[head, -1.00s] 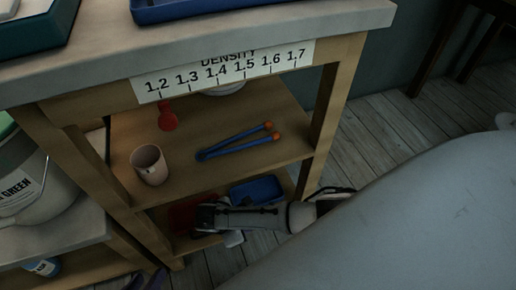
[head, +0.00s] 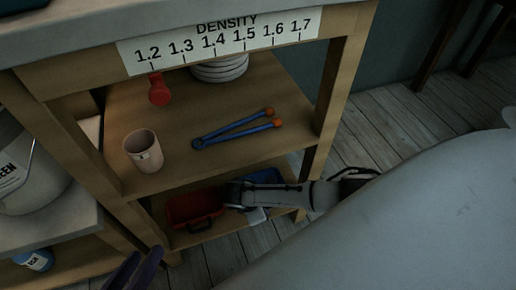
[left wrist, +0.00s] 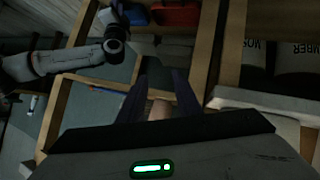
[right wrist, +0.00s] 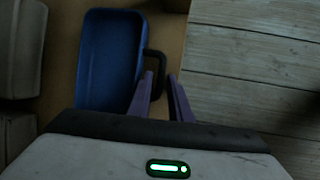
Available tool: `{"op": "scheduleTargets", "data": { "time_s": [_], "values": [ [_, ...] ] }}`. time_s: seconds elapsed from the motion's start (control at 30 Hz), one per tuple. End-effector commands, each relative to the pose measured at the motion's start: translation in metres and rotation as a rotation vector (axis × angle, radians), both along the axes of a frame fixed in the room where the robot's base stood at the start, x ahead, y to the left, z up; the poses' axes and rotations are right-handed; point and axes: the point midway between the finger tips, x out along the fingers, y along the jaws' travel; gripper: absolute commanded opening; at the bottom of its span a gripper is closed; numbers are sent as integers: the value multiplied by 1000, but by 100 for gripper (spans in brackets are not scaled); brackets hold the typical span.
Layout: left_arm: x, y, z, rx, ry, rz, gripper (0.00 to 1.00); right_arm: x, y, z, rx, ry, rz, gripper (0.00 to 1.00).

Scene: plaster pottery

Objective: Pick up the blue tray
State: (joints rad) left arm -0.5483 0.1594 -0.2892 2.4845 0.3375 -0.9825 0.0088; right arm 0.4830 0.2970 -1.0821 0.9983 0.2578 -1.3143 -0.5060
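The blue tray (head: 265,176) lies on the bottom shelf of the wooden rack, partly hidden by my right arm in the head view. The right wrist view shows the tray (right wrist: 108,58) upper left, with a black handle (right wrist: 157,62) on its right side. My right gripper (right wrist: 161,84) is open, and its fingertips appear on either side of the handle's outer bar; I cannot tell the depth gap. My left gripper (left wrist: 162,82) is open, low and left of the rack; its purple fingers also show in the head view (head: 136,268). The tray (left wrist: 134,15) also shows in the left wrist view.
A red tray (head: 193,206) with a black handle sits left of the blue one. The shelf above holds a beige cup (head: 144,152), blue tongs (head: 240,132) and a red object (head: 159,90). A grey bucket (head: 28,175) stands left. Wooden floor (head: 415,125) lies right.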

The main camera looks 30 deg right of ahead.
Motion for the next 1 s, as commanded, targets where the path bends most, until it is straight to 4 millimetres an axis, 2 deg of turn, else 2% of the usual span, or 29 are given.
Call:
{"op": "scheduleTargets", "data": {
  "time_s": [0.1, 0.2, 0.57, 0.77, 0.83, 1.0],
  "values": [
    [0, 0, 0, 0, 1, 0, 31, 0, 0, 1, -1, 0, 0, 16],
    [0, 0, 0, 1, 1, 0, 31, 0, 0, 1, -1, 0, 0, 0],
    [0, 1, 0, 3, 1, 0, 31, 0, 0, 2, -1, 0, -1, 0],
    [0, 5, 6, 33, 9, 3, 31, -1, -2, 15, 0, -1, -5, 0],
    [-1, 9, -9, 70, 49, 3, 31, -1, -3, 21, -1, -1, -7, 0],
    [-5, 21, -25, 156, 111, 4, 31, -4, -6, 40, -1, 1, -15, 0]
  ]
}}
